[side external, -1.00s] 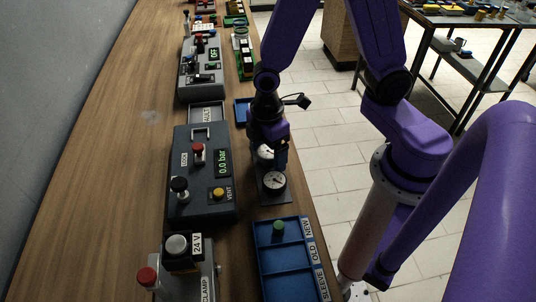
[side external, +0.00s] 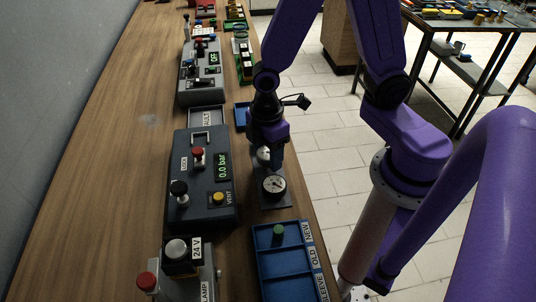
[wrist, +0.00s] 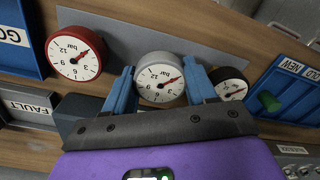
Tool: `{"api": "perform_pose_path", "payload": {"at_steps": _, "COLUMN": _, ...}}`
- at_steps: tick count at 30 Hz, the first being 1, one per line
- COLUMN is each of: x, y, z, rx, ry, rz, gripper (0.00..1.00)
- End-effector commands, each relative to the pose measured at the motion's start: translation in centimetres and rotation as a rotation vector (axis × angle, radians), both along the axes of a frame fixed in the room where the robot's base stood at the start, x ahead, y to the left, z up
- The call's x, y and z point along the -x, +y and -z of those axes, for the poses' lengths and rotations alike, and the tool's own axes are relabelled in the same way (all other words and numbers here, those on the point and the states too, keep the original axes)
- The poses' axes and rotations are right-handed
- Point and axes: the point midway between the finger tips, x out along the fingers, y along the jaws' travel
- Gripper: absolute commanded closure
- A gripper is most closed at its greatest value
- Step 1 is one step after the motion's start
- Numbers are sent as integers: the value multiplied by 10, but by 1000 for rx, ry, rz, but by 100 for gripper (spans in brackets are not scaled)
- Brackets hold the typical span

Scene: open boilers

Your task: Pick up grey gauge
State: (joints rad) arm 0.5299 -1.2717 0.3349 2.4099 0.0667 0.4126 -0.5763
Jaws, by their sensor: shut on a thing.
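The grey gauge (wrist: 160,79), with a white bar dial and a grey rim, sits between the two blue fingers of my gripper (wrist: 163,73) in the wrist view. The fingers are shut on its sides. In the side view, my gripper (side external: 269,156) points down over the gauge plate, and the grey gauge (side external: 263,154) is partly hidden by it. A red-rimmed gauge (wrist: 76,53) stands to the left in the wrist view. A black-rimmed gauge (wrist: 229,88) stands close to the right finger; it also shows in the side view (side external: 273,186).
A dark box reading 0.0 bar (side external: 205,205) stands left of the gauges. A blue tray marked NEW and OLD (side external: 262,262) lies nearer the camera, with a green piece (side external: 278,231) in it. Another blue tray (side external: 241,116) lies beyond. The table's right edge is close.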

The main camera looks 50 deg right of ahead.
Motion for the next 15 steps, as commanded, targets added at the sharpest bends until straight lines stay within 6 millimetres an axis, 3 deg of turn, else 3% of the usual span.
{"api": "perform_pose_path", "payload": {"at_steps": 5, "x": -1, "y": 0, "z": -21, "rx": -3, "ry": -5, "rz": 1, "gripper": 79}}
{"api": "perform_pose_path", "payload": {"at_steps": 15, "x": 33, "y": -11, "z": -63, "rx": -5, "ry": -5, "rz": -1, "gripper": 79}}
